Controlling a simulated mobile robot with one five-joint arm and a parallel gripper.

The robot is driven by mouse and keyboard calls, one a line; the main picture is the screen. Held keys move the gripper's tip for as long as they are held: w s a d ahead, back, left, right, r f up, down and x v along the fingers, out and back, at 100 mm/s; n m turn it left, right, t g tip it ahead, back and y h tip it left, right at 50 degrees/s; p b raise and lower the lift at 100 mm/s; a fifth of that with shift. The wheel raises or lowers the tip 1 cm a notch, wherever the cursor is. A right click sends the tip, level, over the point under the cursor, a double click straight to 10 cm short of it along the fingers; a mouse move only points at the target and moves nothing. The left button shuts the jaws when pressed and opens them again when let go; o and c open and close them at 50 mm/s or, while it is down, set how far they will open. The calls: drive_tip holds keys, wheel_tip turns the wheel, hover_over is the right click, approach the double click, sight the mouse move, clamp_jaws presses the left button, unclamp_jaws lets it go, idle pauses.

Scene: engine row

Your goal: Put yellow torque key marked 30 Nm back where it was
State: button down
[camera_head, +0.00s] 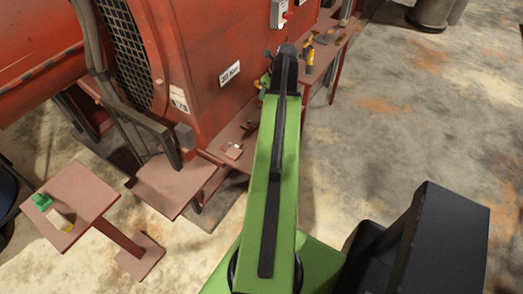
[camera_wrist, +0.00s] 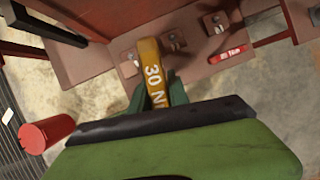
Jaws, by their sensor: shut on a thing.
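The yellow torque key (camera_wrist: 152,72) shows "30 N" in white in the wrist view; the rest of the marking is hidden. My gripper (camera_wrist: 158,94) has its dark green fingers shut on the key's near end. The key points away from me over a reddish-brown shelf (camera_wrist: 92,62). I cannot tell whether the key touches the shelf. In the head view my arm hides most of the gripper.
A red key (camera_wrist: 228,54) marked in Nm lies on the shelf's right part. A red cylinder (camera_wrist: 46,134) is at lower left. In the head view, the red machine (camera_head: 215,60) stands left of my arm, a small table (camera_head: 85,195) is at lower left, and open floor (camera_head: 420,110) lies right.

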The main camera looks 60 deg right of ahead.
drive_tip(key=s+d+f+n+b, duration=0.1)
drive_tip(key=s+d+f+b, duration=0.25)
drive_tip(key=f+b, duration=0.2)
drive_tip(key=s+d+f+b, duration=0.2)
drive_tip(key=s+f+b, duration=0.25)
drive_tip(key=f, duration=0.25)
drive_tip(key=w+a+f+b, duration=0.7)
drive_tip(key=w+f+b, duration=0.2)
drive_tip(key=f+b, duration=0.1)
drive_tip(key=shift+a+f+n+y+b, duration=0.3)
drive_tip(key=shift+f+b, duration=0.05)
drive_tip(key=shift+b, duration=0.1)
drive_tip(key=c, duration=1.3)
unclamp_jaws()
drive_tip(key=shift+o, duration=0.2)
drive_tip(key=p+v, duration=1.1)
drive_tip(key=v, duration=0.1)
